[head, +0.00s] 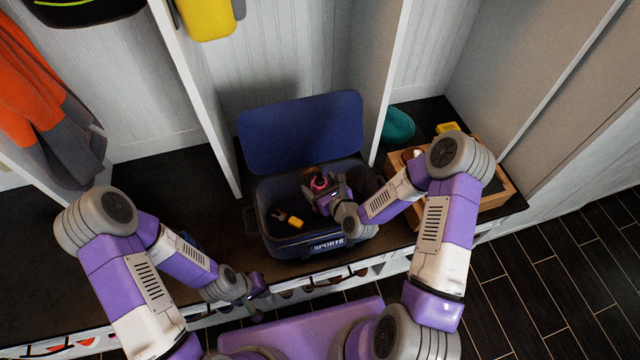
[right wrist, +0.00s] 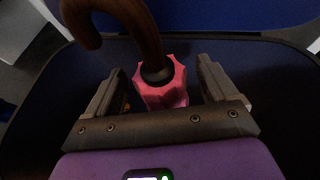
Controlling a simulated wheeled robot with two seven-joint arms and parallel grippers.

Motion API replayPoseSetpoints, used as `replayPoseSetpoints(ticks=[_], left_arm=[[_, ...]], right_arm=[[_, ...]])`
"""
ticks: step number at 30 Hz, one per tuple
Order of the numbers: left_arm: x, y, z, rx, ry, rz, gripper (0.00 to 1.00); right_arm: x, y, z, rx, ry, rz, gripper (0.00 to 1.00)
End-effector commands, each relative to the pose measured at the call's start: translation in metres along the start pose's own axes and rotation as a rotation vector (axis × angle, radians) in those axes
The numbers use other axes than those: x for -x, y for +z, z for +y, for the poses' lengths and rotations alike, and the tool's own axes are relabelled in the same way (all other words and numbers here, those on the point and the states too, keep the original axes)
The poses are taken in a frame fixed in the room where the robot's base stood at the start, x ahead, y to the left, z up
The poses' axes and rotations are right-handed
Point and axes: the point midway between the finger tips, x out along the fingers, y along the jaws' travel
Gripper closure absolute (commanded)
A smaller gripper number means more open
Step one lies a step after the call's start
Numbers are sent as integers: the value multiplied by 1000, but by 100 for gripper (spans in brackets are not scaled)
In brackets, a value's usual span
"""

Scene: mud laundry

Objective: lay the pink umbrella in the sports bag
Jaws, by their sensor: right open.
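The dark blue sports bag (head: 280,245) stands on the dark bench with its lid (head: 300,130) raised. The pink umbrella (head: 319,184) is inside the bag's opening, partly hidden by my right gripper (head: 317,192). In the right wrist view, the pink folded umbrella (right wrist: 165,88) with its brown hooked handle (right wrist: 147,40) is between the two fingers of my right gripper (right wrist: 157,85). Those fingers are open, with a gap on each side. Whether the umbrella rests on the bag floor is hidden. My left gripper (head: 258,290) is low, at the bench's front edge, away from the bag.
Inside the bag lie a small yellow item (head: 296,222) and a small tan item (head: 280,214). A wooden crate (head: 490,203) stands right of the bag, with a teal item (head: 397,126) behind. The bench left of the bag is clear. White dividers rise behind the bag.

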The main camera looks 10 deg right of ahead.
Motion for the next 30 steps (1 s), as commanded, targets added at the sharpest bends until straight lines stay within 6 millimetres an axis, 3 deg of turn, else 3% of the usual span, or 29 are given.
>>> replayPoseSetpoints(ticks=[11,19,30], left_arm=[[20,1,8,0,0,0,100],[50,2,19,0,0,0,100],[58,2,22,0,0,0,100]], right_arm=[[90,1,-1,-6,-3,5,14],[109,2,-1,-2,-1,5,14],[116,-1,0,-1,0,2,14]])
